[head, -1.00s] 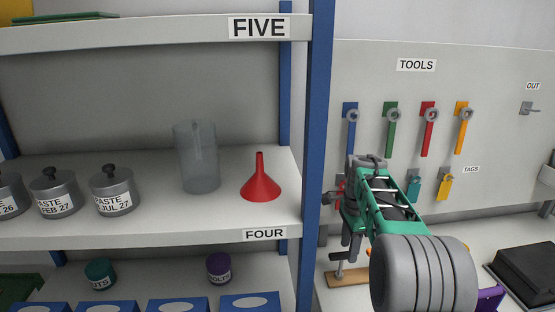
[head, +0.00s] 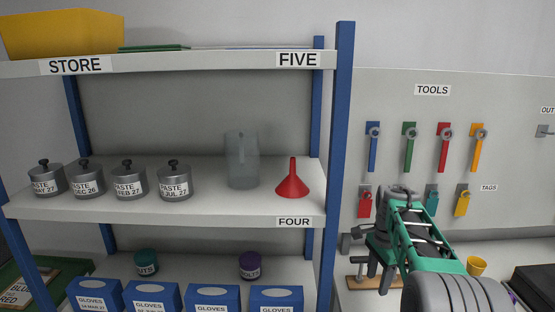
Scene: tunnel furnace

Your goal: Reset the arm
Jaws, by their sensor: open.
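My arm reaches in from the bottom right of the head view, with green links and a large grey ribbed joint. My gripper (head: 379,277) is at its far end, low in front of the tool board and just right of the blue shelf post. Its dark fingers point down, apart, and I see nothing between them. The fingertips appear over a wooden block on the bench; I cannot tell their height above it.
A shelf rack with a blue post (head: 342,150) stands close left. It holds paste pots (head: 128,181), a clear jug (head: 242,161), a red funnel (head: 292,180) and glove boxes (head: 212,299). Tools hang on the board (head: 520,135) behind. A yellow cup (head: 477,266) stands on the bench.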

